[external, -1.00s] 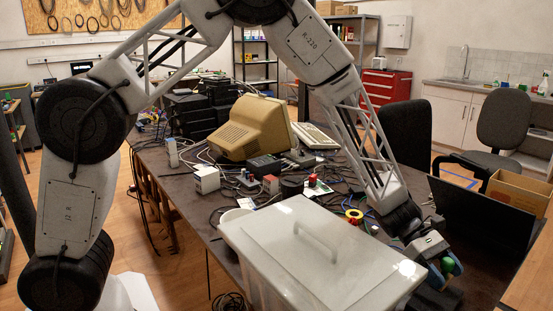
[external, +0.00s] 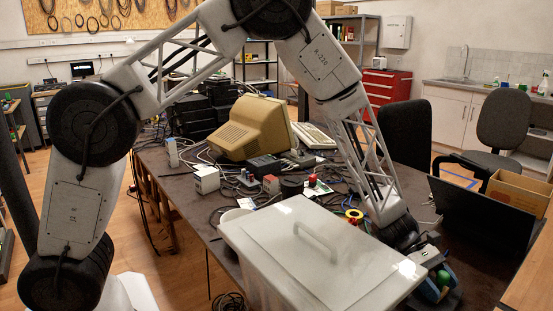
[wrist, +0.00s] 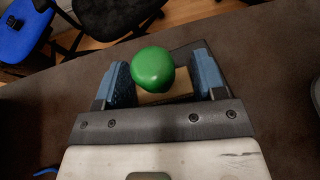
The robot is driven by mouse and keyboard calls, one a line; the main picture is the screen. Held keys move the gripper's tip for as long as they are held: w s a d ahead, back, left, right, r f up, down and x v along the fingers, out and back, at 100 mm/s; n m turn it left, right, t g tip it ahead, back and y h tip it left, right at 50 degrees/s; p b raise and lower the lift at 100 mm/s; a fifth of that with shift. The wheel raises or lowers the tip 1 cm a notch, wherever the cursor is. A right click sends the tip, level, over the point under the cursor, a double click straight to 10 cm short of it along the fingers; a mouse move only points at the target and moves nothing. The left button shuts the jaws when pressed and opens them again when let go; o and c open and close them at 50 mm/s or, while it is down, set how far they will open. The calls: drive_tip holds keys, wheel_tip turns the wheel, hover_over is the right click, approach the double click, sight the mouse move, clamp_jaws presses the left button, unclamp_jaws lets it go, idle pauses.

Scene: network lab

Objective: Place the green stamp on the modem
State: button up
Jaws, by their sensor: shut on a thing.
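The green stamp shows in the wrist view as a round green knob (wrist: 153,68) above a tan base (wrist: 168,97). It is between the blue fingers of my gripper (wrist: 162,84), which is shut on it. In the external view my gripper (external: 437,286) is low at the right of the lidded bin, with the green knob (external: 442,277) showing between its fingers. The gap below the stamp is not clear. Several small devices stand mid-table, among them a dark box (external: 265,167) in front of the beige monitor; I cannot tell which is the modem.
A translucent bin (external: 320,250) with a handled lid stands at the table's front, beside my gripper. A black laptop or screen (external: 480,215) and a cardboard box (external: 518,190) are at the right.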

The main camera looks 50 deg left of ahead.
drive_tip(key=shift+f, duration=0.15)
drive_tip(key=o, duration=0.9)
drive_tip(key=shift+o, duration=0.2)
drive_tip(key=shift+a+r, duration=0.1)
drive_tip(key=shift+r, duration=0.1)
drive_tip(key=v, duration=1.1)
drive_tip(key=shift+a+r, duration=0.15)
drive_tip(key=shift+a, duration=0.2)
drive_tip(key=shift+w, duration=0.1)
drive_tip(key=shift+r, duration=0.1)
